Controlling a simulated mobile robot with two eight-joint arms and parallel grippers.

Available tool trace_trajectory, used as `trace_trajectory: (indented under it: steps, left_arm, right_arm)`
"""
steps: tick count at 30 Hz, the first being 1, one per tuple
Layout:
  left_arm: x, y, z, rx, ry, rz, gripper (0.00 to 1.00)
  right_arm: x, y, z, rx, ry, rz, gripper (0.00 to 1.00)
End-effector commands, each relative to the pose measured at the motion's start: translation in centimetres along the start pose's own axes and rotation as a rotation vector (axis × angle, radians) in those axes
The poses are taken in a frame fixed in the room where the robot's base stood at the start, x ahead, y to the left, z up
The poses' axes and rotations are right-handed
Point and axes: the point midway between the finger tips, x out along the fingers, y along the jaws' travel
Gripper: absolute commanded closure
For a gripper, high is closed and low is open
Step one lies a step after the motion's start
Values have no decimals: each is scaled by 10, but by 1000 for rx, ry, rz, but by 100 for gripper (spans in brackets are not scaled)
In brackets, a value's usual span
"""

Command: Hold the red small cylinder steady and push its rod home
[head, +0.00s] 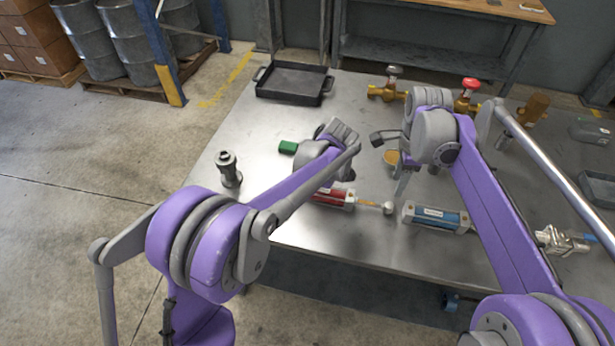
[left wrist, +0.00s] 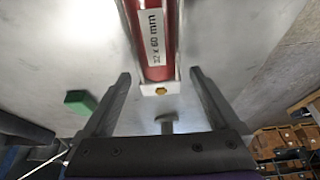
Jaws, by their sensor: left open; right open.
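The red small cylinder (head: 333,198) lies on the metal table near its front edge, its rod (head: 370,204) sticking out to the right with a pale round end. In the left wrist view the red cylinder (left wrist: 157,50) bears a white "32 x 60 mm" label. My left gripper (left wrist: 160,75) is open, one finger on each side of the cylinder's end, with visible gaps. In the head view my left arm partly hides this gripper. My right gripper (head: 400,186) points down just above the rod's end, apart from the cylinder body; its fingers are partly hidden there.
A blue cylinder (head: 436,217) lies just right of the rod. A green block (head: 288,147) and a grey fitting (head: 229,168) stand left. A black tray (head: 295,80) and brass valves (head: 468,95) are at the back. A silver clamp (head: 560,240) lies at right.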

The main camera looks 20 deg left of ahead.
Motion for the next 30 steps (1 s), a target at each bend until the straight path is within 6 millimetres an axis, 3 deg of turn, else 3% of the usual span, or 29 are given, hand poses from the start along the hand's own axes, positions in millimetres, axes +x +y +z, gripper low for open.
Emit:
trace_trajectory:
  steps: [12, 28, 30]
  left_arm:
    - [10, 0, 0, 0, 0, 0, 5]
    - [9, 0, 0, 0, 0, 0, 99]
    - [9, 0, 0, 0, 0, 0, 100]
  right_arm:
    - [0, 0, 0, 0, 0, 0, 50]
    - [0, 0, 0, 0, 0, 0, 50]
    - [0, 0, 0, 0, 0, 0, 50]
